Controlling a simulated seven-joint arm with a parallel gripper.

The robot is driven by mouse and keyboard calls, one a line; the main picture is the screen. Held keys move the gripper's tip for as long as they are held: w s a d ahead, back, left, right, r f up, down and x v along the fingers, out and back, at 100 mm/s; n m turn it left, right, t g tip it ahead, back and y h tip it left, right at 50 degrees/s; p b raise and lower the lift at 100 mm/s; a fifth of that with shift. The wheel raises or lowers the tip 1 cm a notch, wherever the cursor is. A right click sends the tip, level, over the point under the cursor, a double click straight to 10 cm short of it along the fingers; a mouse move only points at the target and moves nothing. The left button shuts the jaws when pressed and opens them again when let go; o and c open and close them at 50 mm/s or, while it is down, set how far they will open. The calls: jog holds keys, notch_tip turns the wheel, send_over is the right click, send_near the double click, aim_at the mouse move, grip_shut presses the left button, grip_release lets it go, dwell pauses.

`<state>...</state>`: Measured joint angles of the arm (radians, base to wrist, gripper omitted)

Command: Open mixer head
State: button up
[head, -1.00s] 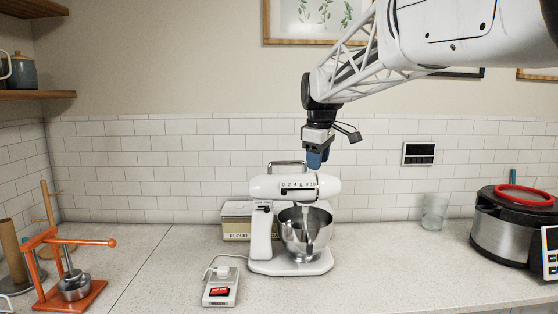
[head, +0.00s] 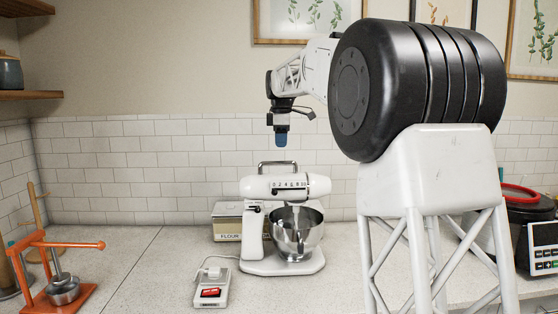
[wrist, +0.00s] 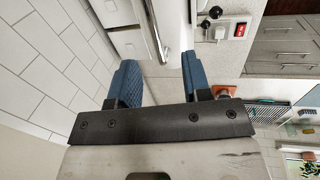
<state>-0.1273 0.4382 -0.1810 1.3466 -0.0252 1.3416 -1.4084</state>
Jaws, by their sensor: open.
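The white stand mixer (head: 254,235) stands on the counter with its head (head: 283,187) level over a steel bowl (head: 297,236). A metal handle (head: 278,163) arches over the top of the head. My gripper (head: 281,140) hangs above the handle, pointing down and apart from it. In the wrist view my gripper (wrist: 160,78) is open, its two blue fingers spread with nothing held between them. A white part of the mixer (wrist: 172,30) and a metal strip, likely the handle (wrist: 152,32), show beyond the fingers.
A flour tin (head: 226,224) stands behind the mixer. A power outlet box with a red switch (head: 210,292) lies in front left. An orange press (head: 38,262) is at far left, a cooker (head: 528,215) at right. A tiled wall (head: 110,165) rises close behind.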

jog(key=shift+w+a, duration=0.2)
jog(key=shift+w, duration=0.4)
jog(key=shift+f, duration=0.2)
jog(key=shift+w+f, duration=0.25)
jog(key=shift+f, duration=1)
jog(key=shift+w+f, duration=0.25)
jog(key=shift+f, duration=0.95)
jog(key=shift+w+f, duration=0.25)
jog(key=shift+f, duration=1)
grip_shut()
